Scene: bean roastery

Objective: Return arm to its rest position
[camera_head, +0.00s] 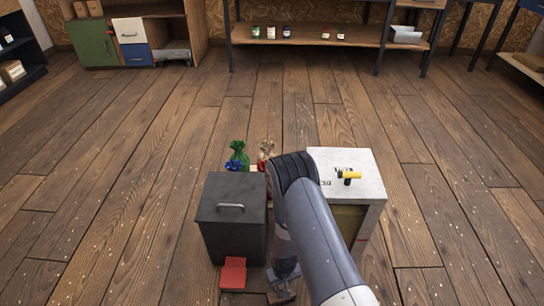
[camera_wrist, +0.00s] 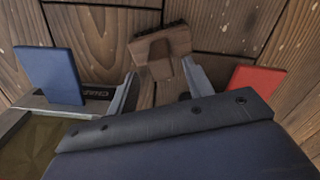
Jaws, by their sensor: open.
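My arm reaches down from the lower right in the head view, bent over between a dark box and a pale-topped stand. My gripper (camera_head: 283,283) hangs low near the floor, right of a red piece (camera_head: 233,273). In the wrist view my gripper (camera_wrist: 160,69) has its two fingers spread apart. A brown wooden piece (camera_wrist: 163,43) shows beyond and between the fingertips. I see nothing gripped; whether the fingers touch the piece I cannot tell.
The dark lidded box (camera_head: 216,213) and the pale-topped stand (camera_head: 368,163), with a yellow-and-black tool (camera_head: 350,175), flank my arm closely. Green (camera_head: 239,152) and brown (camera_head: 267,149) tied bags are behind. A blue panel (camera_wrist: 50,75) shows left in the wrist view. Floor beyond is open.

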